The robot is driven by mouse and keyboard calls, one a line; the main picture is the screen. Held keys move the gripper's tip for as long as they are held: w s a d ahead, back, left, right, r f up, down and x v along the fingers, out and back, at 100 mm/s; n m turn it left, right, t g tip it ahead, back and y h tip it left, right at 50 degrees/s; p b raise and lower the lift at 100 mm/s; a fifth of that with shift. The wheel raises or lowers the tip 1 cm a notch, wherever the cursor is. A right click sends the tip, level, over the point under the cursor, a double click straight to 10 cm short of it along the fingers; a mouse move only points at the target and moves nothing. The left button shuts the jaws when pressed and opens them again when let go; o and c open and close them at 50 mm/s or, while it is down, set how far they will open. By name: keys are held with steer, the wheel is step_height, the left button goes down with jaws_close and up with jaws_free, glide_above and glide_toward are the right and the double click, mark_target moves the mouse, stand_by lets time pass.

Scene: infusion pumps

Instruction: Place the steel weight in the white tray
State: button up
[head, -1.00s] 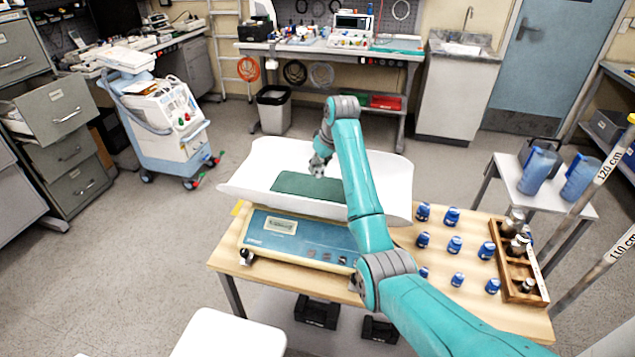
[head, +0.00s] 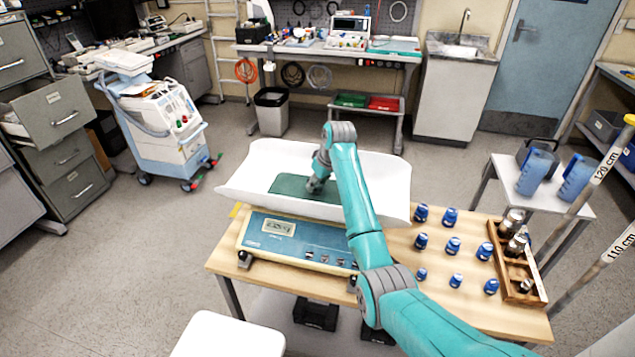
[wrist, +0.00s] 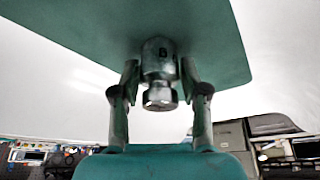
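The steel weight (wrist: 160,70) is a shiny metal cylinder with a narrower neck and knob. In the wrist view it stands between the two fingers of my gripper (wrist: 160,75), which look closed against its sides. Its far end is at the green mat (wrist: 70,20), and contact looks likely. The mat also shows in the head view (head: 285,187), lying in the white tray (head: 250,165), a wide curved pan on the scale. In the head view my gripper (head: 316,185) is low over the right part of the mat, and the weight cannot be made out there.
The scale (head: 300,243) with its display carries the tray on a wooden table (head: 390,295). Several blue-capped bottles (head: 453,245) stand right of my arm. A wooden rack (head: 505,275) with metal weights is at the table's right end. A side table (head: 520,180) holds blue jugs.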

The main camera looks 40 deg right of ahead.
steer(key=shift+o, duration=0.6)
steer(key=shift+r, duration=0.2)
steer(key=v, duration=1.2)
